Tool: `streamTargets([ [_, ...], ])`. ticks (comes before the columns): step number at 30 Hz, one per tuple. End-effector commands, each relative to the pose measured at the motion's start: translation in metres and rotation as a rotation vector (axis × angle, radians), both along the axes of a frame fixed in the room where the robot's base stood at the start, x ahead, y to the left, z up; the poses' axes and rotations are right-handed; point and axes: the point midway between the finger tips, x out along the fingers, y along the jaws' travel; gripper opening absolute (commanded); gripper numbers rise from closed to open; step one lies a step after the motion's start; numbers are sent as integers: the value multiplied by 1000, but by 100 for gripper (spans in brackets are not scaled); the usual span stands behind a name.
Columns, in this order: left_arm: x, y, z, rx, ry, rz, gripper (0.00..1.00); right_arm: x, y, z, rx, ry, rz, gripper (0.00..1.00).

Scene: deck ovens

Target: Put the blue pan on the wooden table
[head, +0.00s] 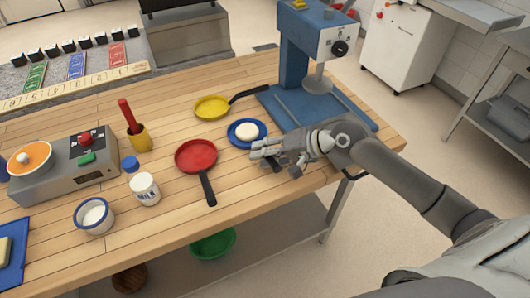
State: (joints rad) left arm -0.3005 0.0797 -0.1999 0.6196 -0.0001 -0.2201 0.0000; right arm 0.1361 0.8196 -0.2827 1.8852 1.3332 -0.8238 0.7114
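The blue pan (233,139) is on the wooden table (120,215), right of the middle, with a white round thing (247,131) in it. Its handle cannot be clearly made out; my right gripper covers the area at its lower right. My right gripper (266,153) comes in from the right, low over the table, with its fingers right beside the pan's rim. A dark piece shows under the fingers, but I cannot tell whether it is the handle or whether the fingers hold it. My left gripper is out of view.
A red pan (196,155) lies left of the blue pan, and a yellow pan (211,107) behind. A blue press machine (305,50) stands at the back right. A milk jar (145,189), a white bowl (94,216) and a burner (65,185) are left. The front right corner is mostly clear.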

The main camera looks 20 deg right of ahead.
Motion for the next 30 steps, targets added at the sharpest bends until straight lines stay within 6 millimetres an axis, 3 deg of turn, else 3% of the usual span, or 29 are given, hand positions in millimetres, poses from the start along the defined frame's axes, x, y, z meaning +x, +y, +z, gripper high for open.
streamTargets([
  [13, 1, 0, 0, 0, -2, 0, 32, -3, -4, 5, -2, 0, -1, 39],
  [30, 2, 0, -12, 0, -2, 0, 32, -52, -59, 52, -4, 3, 1, 39],
])
